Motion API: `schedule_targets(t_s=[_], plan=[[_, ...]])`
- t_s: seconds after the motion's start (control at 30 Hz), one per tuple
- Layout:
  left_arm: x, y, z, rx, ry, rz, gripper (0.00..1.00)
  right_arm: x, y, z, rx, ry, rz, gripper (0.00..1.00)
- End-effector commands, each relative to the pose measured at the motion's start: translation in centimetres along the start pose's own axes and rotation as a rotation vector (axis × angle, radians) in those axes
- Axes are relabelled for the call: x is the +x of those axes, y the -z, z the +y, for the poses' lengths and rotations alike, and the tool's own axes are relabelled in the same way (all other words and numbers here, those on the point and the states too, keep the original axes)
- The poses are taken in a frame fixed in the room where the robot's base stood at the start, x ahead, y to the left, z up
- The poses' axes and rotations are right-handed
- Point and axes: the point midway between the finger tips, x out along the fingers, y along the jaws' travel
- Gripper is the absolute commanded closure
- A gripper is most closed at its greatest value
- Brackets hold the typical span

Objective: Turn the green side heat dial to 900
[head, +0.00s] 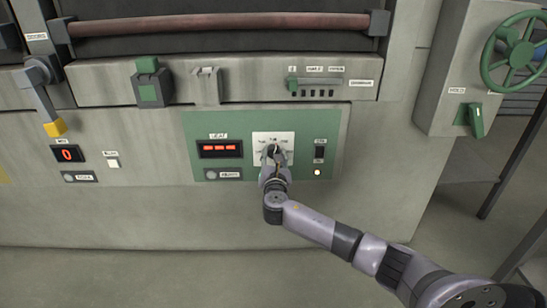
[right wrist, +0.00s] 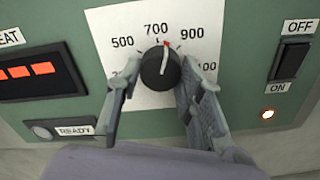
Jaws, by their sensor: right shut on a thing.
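The heat dial is a round black knob (right wrist: 160,68) with a white pointer line and red tip, on a white scale plate (right wrist: 112,44) in the green panel (head: 328,150). Its pointer stands just right of 700, between 700 and 900. My right gripper (head: 272,156) is shut on the knob, with one finger on each side in the right wrist view (right wrist: 160,82). The lower scale numbers are partly hidden by the fingers. My left gripper is not in view.
Left of the dial, a display (head: 219,149) shows red dashes above a READY lamp (head: 211,175). To the right are an OFF/ON switch (right wrist: 290,60) and a lit lamp (right wrist: 268,114). A green handwheel (head: 514,54) and a yellow-tipped lever (head: 55,127) stand farther off.

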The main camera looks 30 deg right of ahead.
Motion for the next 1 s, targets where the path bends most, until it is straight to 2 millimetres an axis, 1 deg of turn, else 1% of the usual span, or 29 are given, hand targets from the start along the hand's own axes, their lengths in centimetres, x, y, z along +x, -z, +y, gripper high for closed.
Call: schedule_targets(t_s=[0.2, 0.43, 0.47, 0.5, 0.7, 1.0], plan=[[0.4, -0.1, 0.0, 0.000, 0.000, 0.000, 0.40, 0.0, 0.1, -0.1, 0.195, 0.003, 0.000, 0.93], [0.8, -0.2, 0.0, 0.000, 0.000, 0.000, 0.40, 0.0, 0.1, 0.0, 0.363, 0.003, 0.000, 0.93], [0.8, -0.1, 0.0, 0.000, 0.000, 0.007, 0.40, 0.0, 0.1, 0.0, 0.381, 0.003, 0.000, 0.93], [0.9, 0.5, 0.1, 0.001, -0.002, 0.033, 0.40, 0.0, 0.1, 0.0, 0.404, 0.002, -0.001, 0.93], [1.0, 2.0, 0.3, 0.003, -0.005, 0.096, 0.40, 0.0, 0.0, 0.0, 0.484, 0.001, -0.002, 0.93], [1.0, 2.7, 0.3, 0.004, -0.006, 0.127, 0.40, 0.0, -0.1, 0.1, 0.525, 0.002, -0.002, 0.93]])
